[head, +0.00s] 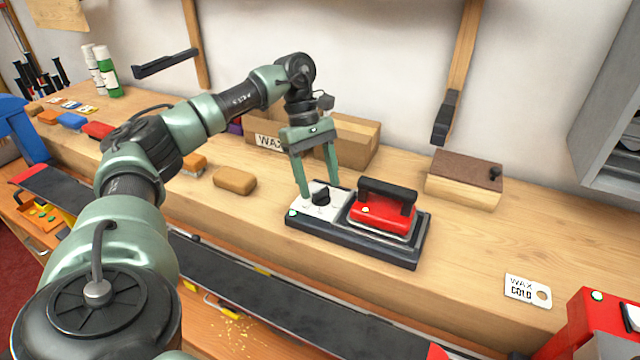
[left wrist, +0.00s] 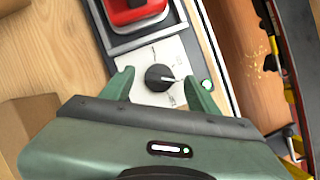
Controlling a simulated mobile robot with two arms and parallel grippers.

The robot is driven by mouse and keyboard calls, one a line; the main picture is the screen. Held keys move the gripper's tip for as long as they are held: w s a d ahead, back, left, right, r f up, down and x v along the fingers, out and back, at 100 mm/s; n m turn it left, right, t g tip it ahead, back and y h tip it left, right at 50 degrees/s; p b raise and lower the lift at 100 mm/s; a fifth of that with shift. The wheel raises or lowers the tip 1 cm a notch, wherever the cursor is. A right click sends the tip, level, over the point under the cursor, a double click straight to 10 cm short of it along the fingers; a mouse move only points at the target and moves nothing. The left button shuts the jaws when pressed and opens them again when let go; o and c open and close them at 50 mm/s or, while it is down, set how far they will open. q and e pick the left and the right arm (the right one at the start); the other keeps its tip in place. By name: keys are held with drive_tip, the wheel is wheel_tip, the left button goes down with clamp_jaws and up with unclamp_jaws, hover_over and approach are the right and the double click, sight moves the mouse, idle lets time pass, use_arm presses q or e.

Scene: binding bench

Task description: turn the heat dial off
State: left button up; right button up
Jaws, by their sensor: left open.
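The heat dial (head: 321,195) is a black knob on a white plate at the left end of a dark iron station (head: 358,239). In the left wrist view the dial (left wrist: 159,77) has a pale pointer line toward the right of the picture. A small green light (head: 293,213) glows at the station's corner. A red iron (head: 382,212) with a black handle sits on the station's right side. My left gripper (head: 319,190) is open, pointing down, with one finger on each side of the dial; I cannot tell whether they touch it. My right gripper is not in view.
A cardboard wax box (head: 360,142) stands behind the station. A tan wax block (head: 235,180) lies to its left, and a wooden block with a brown top (head: 463,180) to its right. A "WAX COLD" tag (head: 527,291) lies on clear bench at the right.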

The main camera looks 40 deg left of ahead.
use_arm(q)
drive_tip(key=shift+x, duration=0.75)
clamp_jaws()
